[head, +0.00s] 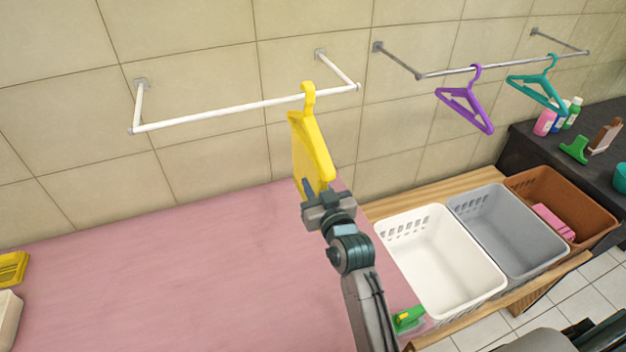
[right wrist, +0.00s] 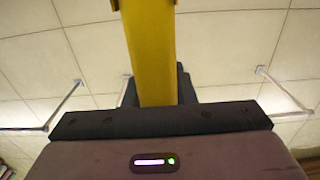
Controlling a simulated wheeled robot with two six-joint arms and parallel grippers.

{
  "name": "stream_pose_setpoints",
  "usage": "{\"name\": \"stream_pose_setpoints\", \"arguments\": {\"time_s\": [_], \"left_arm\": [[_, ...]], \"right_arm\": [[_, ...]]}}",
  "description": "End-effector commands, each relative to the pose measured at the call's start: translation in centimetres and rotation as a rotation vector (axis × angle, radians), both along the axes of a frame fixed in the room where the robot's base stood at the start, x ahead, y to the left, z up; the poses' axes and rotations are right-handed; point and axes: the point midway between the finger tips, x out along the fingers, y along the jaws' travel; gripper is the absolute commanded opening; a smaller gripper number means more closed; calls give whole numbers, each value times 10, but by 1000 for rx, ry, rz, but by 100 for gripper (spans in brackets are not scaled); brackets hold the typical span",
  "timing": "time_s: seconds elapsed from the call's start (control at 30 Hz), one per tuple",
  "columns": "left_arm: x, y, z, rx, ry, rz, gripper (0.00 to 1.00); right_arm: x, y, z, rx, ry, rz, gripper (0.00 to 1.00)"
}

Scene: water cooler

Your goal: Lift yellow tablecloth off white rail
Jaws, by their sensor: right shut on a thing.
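A yellow hanger-shaped piece (head: 309,142) hangs with its hook over the white rail (head: 215,113), near the rail's right end. I see no separate tablecloth and cannot tell whether yellow cloth is on the hanger. My right gripper (head: 327,198) is shut on the lower edge of the yellow piece, below the rail and in front of the tiled wall. In the right wrist view, a yellow strip (right wrist: 150,50) runs up from between the fingers. The fingertips are partly hidden there. My left gripper is not in view.
A purple hanger (head: 467,108) and a teal hanger (head: 538,88) hang on a grey rail at right. White (head: 440,290), grey (head: 505,235) and brown (head: 600,218) baskets stand below. The pink surface (head: 170,270) at left is mostly clear.

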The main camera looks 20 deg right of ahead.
Motion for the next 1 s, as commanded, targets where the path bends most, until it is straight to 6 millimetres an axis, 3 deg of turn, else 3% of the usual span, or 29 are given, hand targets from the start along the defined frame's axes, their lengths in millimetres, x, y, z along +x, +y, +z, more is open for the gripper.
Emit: {"name": "stream_pose_setpoints", "arguments": {"time_s": [1.0], "left_arm": [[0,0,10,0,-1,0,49]], "right_arm": [[-48,-2,0,1,-1,0,0]]}}
